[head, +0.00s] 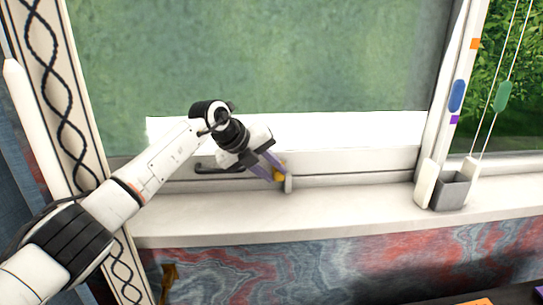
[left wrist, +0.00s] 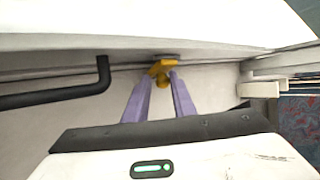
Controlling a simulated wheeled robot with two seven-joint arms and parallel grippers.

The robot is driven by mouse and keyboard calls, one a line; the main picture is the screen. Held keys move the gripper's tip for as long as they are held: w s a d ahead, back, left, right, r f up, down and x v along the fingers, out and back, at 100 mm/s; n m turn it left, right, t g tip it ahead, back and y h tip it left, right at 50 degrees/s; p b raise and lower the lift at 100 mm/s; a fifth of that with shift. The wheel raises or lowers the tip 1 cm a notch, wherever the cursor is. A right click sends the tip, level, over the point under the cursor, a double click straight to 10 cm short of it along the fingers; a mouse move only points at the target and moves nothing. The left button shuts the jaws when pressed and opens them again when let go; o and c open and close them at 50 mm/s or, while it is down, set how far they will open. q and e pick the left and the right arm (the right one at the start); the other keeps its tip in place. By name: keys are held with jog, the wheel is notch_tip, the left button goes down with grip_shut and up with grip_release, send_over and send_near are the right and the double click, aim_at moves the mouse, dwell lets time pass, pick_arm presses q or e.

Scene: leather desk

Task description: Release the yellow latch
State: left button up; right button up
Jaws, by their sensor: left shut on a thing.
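The yellow latch (head: 279,176) sits low on the window frame, just above the sill. My left gripper (head: 273,172) reaches it from the left, and its purple fingers are shut on the latch. In the left wrist view the latch (left wrist: 161,72) shows between and just beyond the two fingertips (left wrist: 160,80), with its base against the frame. The fingers hide part of the latch in the head view. My right gripper is not in view.
A black handle (head: 215,169) lies left of the latch, close to my gripper; it also shows in the left wrist view (left wrist: 60,95). The white sill (head: 350,210) is mostly clear. A grey box (head: 452,190) with cords stands to the right.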

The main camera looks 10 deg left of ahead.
pick_arm(q)
jog(key=shift+w+d+r+g+p, duration=0.2)
jog(key=shift+r+g+p, duration=0.1)
jog(key=shift+r+p, duration=0.35)
jog(key=shift+s+f+b, duration=0.1)
jog(key=shift+f+b, duration=0.2)
grip_shut()
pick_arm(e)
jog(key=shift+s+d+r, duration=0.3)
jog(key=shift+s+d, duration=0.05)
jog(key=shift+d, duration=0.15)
pick_arm(q)
jog(key=shift+d, duration=0.1)
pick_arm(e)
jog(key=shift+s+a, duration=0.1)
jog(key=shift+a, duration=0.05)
pick_arm(q)
jog(key=o, duration=0.9)
grip_release()
jog(key=shift+f, duration=0.1)
